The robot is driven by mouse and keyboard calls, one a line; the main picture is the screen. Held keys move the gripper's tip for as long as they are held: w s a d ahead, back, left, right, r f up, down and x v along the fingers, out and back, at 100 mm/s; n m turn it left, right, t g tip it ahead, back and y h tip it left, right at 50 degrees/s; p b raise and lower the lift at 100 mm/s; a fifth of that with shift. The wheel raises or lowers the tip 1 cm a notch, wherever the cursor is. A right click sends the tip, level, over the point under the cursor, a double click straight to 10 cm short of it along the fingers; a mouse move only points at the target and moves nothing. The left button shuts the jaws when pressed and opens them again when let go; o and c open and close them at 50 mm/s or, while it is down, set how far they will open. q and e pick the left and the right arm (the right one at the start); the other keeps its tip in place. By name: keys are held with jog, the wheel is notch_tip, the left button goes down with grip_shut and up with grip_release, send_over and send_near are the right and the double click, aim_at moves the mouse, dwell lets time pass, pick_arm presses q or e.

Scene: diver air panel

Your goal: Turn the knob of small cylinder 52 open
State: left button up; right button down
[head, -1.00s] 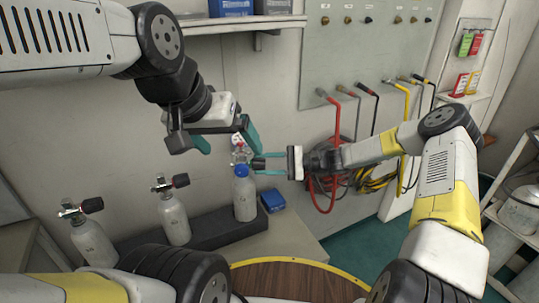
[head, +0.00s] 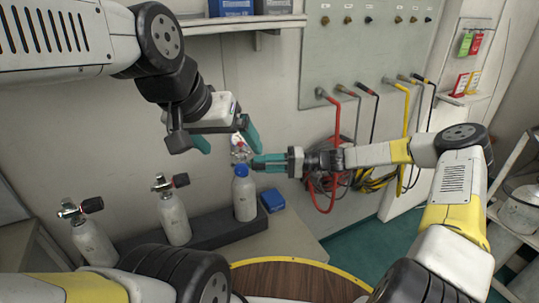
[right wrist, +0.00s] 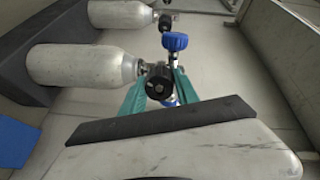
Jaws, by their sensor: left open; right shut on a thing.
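Three grey cylinders with valves stand in a row in the head view; their numbers are not readable. The right-hand cylinder (head: 244,201) has a blue collar and my right gripper (head: 256,162) is at its valve, shut on the black knob. In the right wrist view, the teal fingers are on either side of the black knob (right wrist: 158,82), with the cylinder (right wrist: 85,65) lying to the left in the picture. My left gripper (head: 225,142) is open above the same valve, its teal fingers apart. A red and white part shows beside its right finger.
The other cylinders (head: 174,217) (head: 92,242) share a dark rack (head: 215,229). Red and yellow hoses hang on the wall panel (head: 365,45). A shelf with boxes is above.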

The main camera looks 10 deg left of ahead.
jog(key=n, duration=0.5)
jog(key=shift+f, duration=0.1)
jog(key=shift+n, duration=0.3)
dwell(0.4)
jog(key=c, duration=0.9)
grip_release()
jog(key=shift+d, duration=0.1)
jog(key=d, duration=0.7)
jog(key=shift+w+d+r, duration=0.25)
jog(key=shift+w+d, duration=0.05)
jog(key=shift+w, duration=0.15)
